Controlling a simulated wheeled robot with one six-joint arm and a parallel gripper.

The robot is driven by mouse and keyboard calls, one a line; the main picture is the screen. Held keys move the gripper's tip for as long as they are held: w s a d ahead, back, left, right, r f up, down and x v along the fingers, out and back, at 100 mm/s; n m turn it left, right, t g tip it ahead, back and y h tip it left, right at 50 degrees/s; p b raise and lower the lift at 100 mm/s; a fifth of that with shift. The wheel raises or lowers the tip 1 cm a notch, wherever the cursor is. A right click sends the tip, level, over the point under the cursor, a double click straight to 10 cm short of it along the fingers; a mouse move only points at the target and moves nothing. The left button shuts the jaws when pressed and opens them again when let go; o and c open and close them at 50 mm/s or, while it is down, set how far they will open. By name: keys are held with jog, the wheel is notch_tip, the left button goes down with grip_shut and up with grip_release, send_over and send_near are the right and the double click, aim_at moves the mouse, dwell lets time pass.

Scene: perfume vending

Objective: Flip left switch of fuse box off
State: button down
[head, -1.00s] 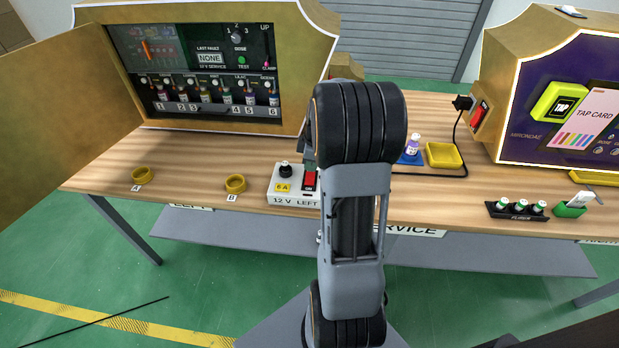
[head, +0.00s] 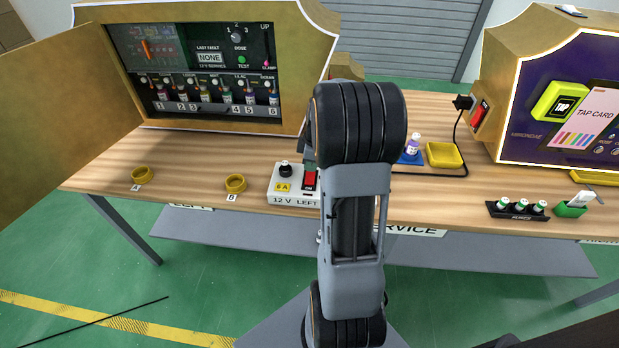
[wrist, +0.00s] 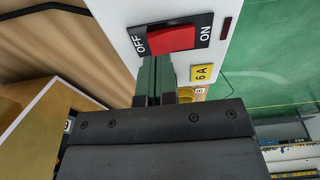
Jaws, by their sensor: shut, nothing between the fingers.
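The fuse box is a white box (head: 283,199) marked "12 V LEFT" at the table's front edge in the head view, partly hidden by my arm. Its red rocker switch (head: 310,179) shows there beside a black knob. In the wrist view the red switch (wrist: 171,38) sits in a black plate, with "OFF" on the left and "ON" on the right. I cannot clearly tell which side is pressed in. My gripper (wrist: 156,62) is shut and empty, its green fingertips close to the switch's OFF half. I cannot tell whether they touch it.
Yellow rings (head: 235,184) stand left of the fuse box. A blue holder with a small bottle (head: 413,147) and a yellow tray (head: 444,155) are to the right. The open-fronted vending cabinet (head: 200,125) stands behind. Bare table lies between the rings and the cabinet.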

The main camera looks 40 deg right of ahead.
aim_at(311, 174)
jog(key=shift+f+b, duration=0.8)
jog(key=shift+f, duration=0.25)
jog(key=shift+r, duration=0.1)
dwell(0.3)
jog(key=shift+r+p, duration=2.6)
jog(key=shift+r, duration=0.9)
